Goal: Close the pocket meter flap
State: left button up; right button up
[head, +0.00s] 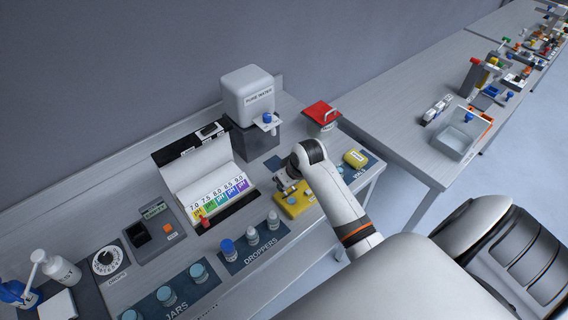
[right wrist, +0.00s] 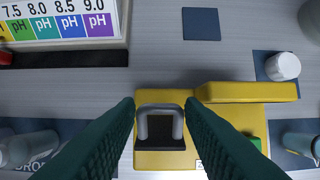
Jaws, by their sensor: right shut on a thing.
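A yellow device (head: 296,204), which looks like the pocket meter, lies on the bench below my right gripper (head: 287,181). In the right wrist view its yellow body (right wrist: 230,122) has a black recess, a grey loop handle (right wrist: 160,107) and a green part at the right. A yellow flap-like slab (right wrist: 247,92) stands out along its upper right side and looks raised. My right gripper (right wrist: 161,103) has its dark fingers on either side of the grey loop, touching it and shut on it. My left gripper is in neither view.
The pH colour chart (head: 217,200) stands left of the device. Dropper bottles (head: 252,236) stand in front, and a small vial (right wrist: 283,66) stands to the right. A dark square (right wrist: 201,24) lies behind.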

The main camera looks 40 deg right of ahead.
aim_at(300, 209)
jog(key=shift+s+d+f+t, duration=0.1)
jog(key=shift+s+f+t, duration=0.05)
jog(key=shift+s+t, duration=0.7)
jog(key=shift+s+f+t+b, duration=0.15)
jog(key=shift+s+t+b, duration=0.05)
jog(key=shift+t+b, duration=0.3)
jog(key=shift+s+f+t+b, duration=0.15)
jog(key=shift+t+b, duration=0.25)
jog(key=shift+t, duration=0.15)
jog(key=s+f+t+b, duration=0.1)
jog(key=t+b, duration=0.1)
jog(key=b, duration=0.2)
jog(key=s+f+t+b, duration=0.1)
jog(key=t+b, duration=0.1)
jog(key=b, duration=0.2)
jog(key=s+f+t+y+b, duration=0.1)
jog(key=t+b, duration=0.2)
jog(key=shift+s+d+b, duration=0.1)
jog(key=shift+b, duration=0.3)
jog(key=shift+s+t+b, duration=0.15)
jog(key=shift+t+b, duration=0.55)
jog(key=shift+b, duration=0.35)
jog(key=shift+r, duration=0.1)
jog(key=o, duration=0.8)
jog(key=shift+c, duration=0.2)
